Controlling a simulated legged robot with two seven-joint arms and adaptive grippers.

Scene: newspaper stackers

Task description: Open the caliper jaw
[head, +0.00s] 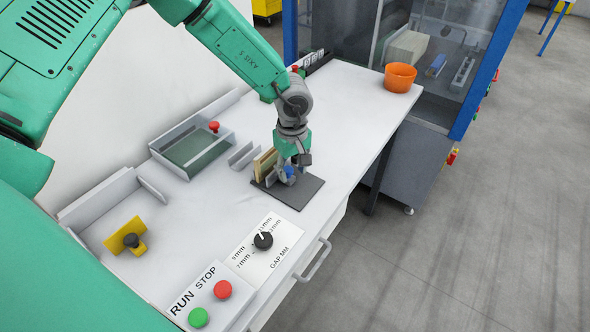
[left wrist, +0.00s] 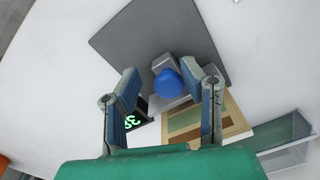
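The caliper shows best in the left wrist view, where its blue round knob (left wrist: 168,84) sits on a grey metal block. A small dark display with green digits (left wrist: 132,122) is beside it, partly covered by a finger. In the head view the blue knob (head: 289,171) is partly hidden by my left gripper (head: 292,170). My left gripper (left wrist: 172,78) is open and points down, with one finger on each side of the knob. It shows a gap to both fingers. The caliper stands on a dark grey mat (head: 300,197). My right gripper is not in view.
A wooden framed piece (head: 264,163) stands close by the caliper. A metal tray (head: 192,150), a yellow piece with a black knob (head: 128,238), a gap dial panel (head: 264,240) and a run/stop panel (head: 212,296) are on the white table. An orange bowl (head: 399,77) is at the far end.

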